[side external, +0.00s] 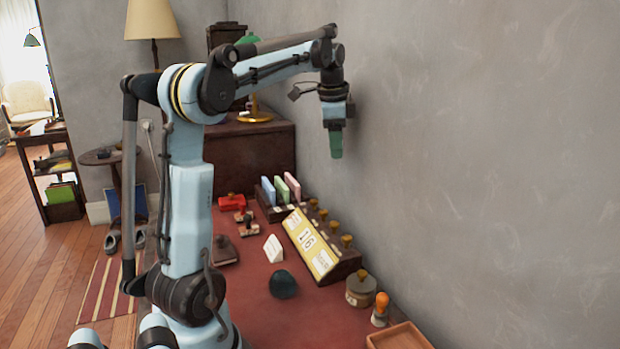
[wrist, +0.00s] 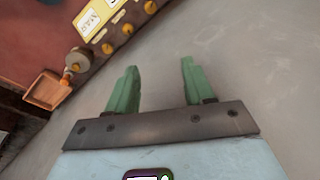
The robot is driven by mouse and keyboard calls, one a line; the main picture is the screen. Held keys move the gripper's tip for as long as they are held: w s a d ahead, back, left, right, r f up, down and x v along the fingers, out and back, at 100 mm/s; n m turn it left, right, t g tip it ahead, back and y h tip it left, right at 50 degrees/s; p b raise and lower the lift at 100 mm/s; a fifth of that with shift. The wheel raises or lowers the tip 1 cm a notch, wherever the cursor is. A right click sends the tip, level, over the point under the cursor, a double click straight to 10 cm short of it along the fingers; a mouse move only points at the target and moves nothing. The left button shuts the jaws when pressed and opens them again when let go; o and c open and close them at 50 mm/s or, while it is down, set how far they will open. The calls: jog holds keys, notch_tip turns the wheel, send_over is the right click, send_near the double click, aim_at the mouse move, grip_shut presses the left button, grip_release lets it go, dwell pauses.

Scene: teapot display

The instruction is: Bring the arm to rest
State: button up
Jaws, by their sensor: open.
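My gripper (side external: 336,145) hangs from my raised arm, pointing down, high above the desk and close to the grey wall. In the wrist view its two green fingers (wrist: 157,80) stand wide apart with nothing between them. The red desk top (side external: 245,270) lies well below. No teapot can be made out in either view.
On the desk stand a yellow calendar rack (side external: 310,245) with knobs, a round brass-knobbed pot (side external: 360,292), an orange-topped stamp (side external: 380,308), a wooden tray (side external: 400,336), a dark rounded object (side external: 283,285) and a white card (side external: 273,249). The wall (side external: 450,130) is right of my gripper.

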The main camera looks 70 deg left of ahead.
jog(key=s+d+f+n+t, duration=0.1)
jog(key=d+f, duration=0.3)
jog(key=d, duration=0.5)
jog(key=s+d+f+n+t+h, duration=0.1)
jog(key=s+d+f+n+t, duration=0.1)
jog(key=d, duration=0.8)
jog(key=s+d+f+n+t, duration=0.2)
jog(key=d+f, duration=0.4)
jog(key=d, duration=0.3)
jog(key=shift+s+d+f+h, duration=0.15)
jog(key=shift+s+f+h, duration=0.2)
jog(key=shift+s, duration=0.4)
jog(key=shift+r, duration=0.1)
